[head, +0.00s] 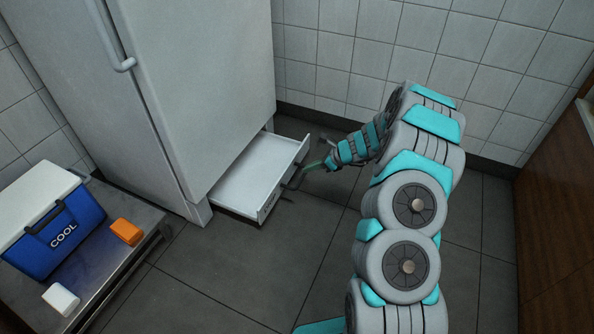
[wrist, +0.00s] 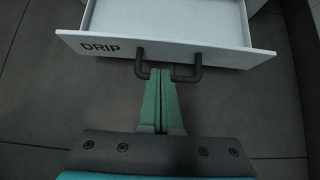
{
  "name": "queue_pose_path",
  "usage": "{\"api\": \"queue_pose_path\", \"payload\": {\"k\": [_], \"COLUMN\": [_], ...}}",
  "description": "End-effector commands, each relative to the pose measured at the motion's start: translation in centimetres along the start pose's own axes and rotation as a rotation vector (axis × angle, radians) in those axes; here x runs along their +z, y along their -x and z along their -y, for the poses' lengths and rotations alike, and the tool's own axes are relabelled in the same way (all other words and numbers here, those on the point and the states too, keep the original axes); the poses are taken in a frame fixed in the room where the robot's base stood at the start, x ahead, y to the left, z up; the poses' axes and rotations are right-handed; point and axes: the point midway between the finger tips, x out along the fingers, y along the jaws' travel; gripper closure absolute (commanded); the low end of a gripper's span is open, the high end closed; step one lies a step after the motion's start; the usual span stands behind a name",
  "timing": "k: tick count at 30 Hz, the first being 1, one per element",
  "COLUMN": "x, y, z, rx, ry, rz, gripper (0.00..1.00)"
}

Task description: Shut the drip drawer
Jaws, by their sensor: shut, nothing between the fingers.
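The drip drawer (head: 251,178) is a white, shallow, empty drawer pulled out from the bottom of the tall white fridge (head: 200,80). In the wrist view its front panel (wrist: 215,55) carries the word DRIP and a dark handle (wrist: 188,77). My gripper (head: 308,168) is at the handle in the head view. In the wrist view my gripper (wrist: 161,72) is shut, its green fingertips together in the gap between the handle's two posts, close to the front panel. I cannot tell whether the tips touch the panel.
A low metal table (head: 130,240) at left holds a blue COOL box (head: 60,235), an orange block (head: 127,231) and a white block (head: 61,299). A tiled wall stands behind and a wooden cabinet (head: 560,200) at right. The dark floor (head: 270,250) before the drawer is clear.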

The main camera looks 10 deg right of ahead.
Motion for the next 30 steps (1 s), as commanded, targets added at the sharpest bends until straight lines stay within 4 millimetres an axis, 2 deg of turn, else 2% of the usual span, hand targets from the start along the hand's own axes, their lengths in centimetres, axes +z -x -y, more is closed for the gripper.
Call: {"api": "queue_pose_path", "payload": {"k": [15,21,30], "x": [-0.2,-0.1,0.0], "y": [-8.2,-9.6,-9.7], "z": [-0.2,-0.1,-0.1], "rx": [0.006,0.002,0.002], "ry": [0.000,0.000,0.000], "rz": [-0.002,-0.001,0.000], "gripper": [1.00,1.00,1.00]}}
